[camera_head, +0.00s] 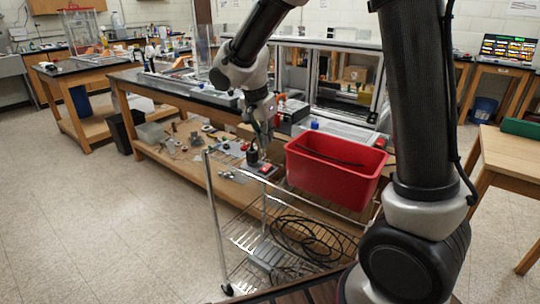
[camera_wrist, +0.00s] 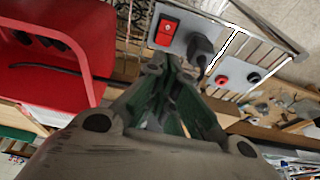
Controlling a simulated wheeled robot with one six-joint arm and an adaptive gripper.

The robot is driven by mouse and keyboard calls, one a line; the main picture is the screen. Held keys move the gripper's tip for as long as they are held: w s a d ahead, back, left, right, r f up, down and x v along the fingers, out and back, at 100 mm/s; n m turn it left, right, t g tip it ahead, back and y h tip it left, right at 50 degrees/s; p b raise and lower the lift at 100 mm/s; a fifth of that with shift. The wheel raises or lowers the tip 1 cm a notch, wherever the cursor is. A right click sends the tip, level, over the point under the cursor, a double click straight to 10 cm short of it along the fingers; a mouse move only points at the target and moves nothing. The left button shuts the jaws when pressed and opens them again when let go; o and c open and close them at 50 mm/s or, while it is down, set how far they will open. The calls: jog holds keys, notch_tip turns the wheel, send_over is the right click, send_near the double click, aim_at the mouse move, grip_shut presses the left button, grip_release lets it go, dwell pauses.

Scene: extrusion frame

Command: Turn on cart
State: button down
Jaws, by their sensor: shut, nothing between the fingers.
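The wire cart (camera_head: 211,205) stands in front of the wooden bench, with a wire top and a lower wire shelf. A grey box with a red rocker switch (camera_head: 266,169) sits at its top left. In the wrist view the red switch (camera_wrist: 167,31) shows beside a black plug (camera_wrist: 203,47) in the same grey box (camera_wrist: 184,22). My gripper (camera_head: 262,155) is over that box. Its fingers (camera_wrist: 172,66) are shut and empty, pointing toward the area just below the switch and plug. I cannot tell whether they touch the box.
A red bin (camera_head: 334,171) stands on the cart right of my gripper, with a black cable inside. A plate with red and black knobs (camera_wrist: 238,78) is beyond the plug. Black cable coils (camera_head: 305,238) lie on the lower shelf. Open floor (camera_head: 110,220) is at left.

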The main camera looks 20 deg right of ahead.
aim_at(268, 164)
jog(key=x, duration=0.7)
jog(key=shift+f, duration=0.2)
jog(key=shift+w+d+f, duration=0.1)
jog(key=shift+d+f, duration=0.05)
jog(key=shift+f, duration=0.15)
jog(key=shift+s+a+r, duration=0.35)
jog(key=shift+s+a, duration=0.05)
jog(key=shift+a, duration=0.15)
jog(key=shift+r, duration=0.15)
jog(key=shift+w+r, duration=0.1)
jog(key=shift+r, duration=0.2)
notch_tip(268, 164, up, 13)
dwell(0.6)
